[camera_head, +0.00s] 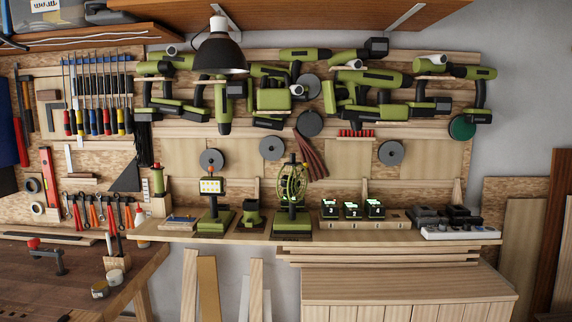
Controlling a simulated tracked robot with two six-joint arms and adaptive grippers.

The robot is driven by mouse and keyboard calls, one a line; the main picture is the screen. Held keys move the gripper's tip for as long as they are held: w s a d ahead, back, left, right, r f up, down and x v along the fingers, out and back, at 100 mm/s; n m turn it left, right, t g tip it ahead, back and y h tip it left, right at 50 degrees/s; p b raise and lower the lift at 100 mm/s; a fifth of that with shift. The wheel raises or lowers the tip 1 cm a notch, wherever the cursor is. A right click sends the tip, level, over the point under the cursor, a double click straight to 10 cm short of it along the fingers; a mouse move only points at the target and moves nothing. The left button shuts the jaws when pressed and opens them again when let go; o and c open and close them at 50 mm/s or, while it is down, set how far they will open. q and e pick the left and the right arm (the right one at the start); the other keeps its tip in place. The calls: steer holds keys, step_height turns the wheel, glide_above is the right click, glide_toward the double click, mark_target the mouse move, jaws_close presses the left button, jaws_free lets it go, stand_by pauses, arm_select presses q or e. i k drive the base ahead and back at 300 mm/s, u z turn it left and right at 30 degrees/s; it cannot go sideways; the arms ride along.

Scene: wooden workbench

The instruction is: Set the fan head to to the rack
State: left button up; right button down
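A small green and black fan (292,188) stands upright on the narrow wooden shelf (265,236), near its middle. Its round caged head sits above a dark green base (293,224). I cannot tell which way the head is set. A wall rack (350,122) behind and above the shelf holds several green and black power tools. I cannot tell whether this is the rack meant. Neither of my grippers shows in this view.
A green work light (212,187) and a short green holder (252,214) stand left of the fan. Several lit chargers (351,210) stand to its right, then a white power strip (458,232). A black lamp (219,50) hangs above. A workbench (60,270) is at lower left.

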mark_target(291, 187)
steer(key=u, duration=0.25)
steer(key=i, duration=1.3)
steer(key=z, duration=0.4)
